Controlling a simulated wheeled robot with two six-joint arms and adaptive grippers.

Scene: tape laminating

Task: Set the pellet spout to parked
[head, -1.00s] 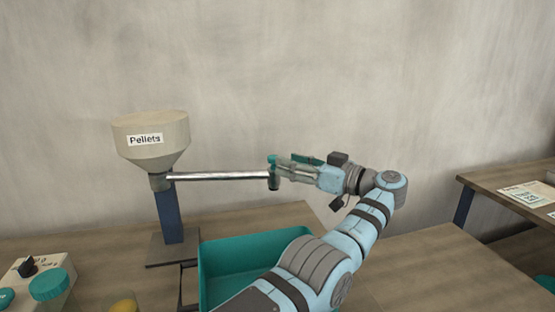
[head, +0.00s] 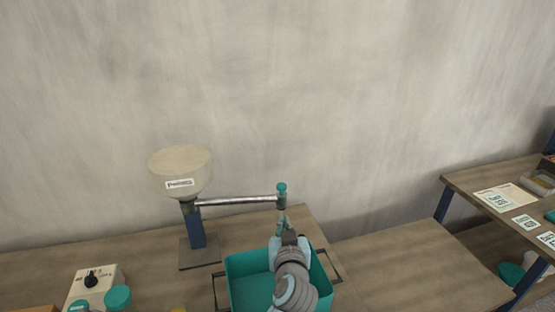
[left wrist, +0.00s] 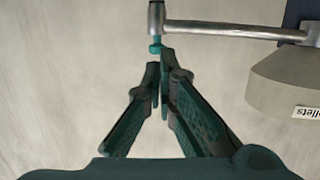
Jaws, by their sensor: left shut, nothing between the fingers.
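The beige pellet hopper (head: 180,172), labelled "Pellets", stands on a blue post at the left. Its metal spout tube (head: 240,201) points right from the hopper's base, with a teal knob (head: 282,188) at its far end. My left gripper (head: 281,219) is just below the spout's end in the head view, shut and empty. In the left wrist view, the shut fingertips (left wrist: 162,66) lie close to the teal knob (left wrist: 155,48); I cannot tell whether they touch. The tube (left wrist: 230,29) and hopper (left wrist: 290,90) appear upside down there. My right gripper is not in view.
A teal bin (head: 243,264) stands on the wooden table below the spout, partly covered by my left arm. A control box with a black dial (head: 91,281) and teal-lidded jars sit at the lower left. Another table with cards (head: 497,201) is at the right.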

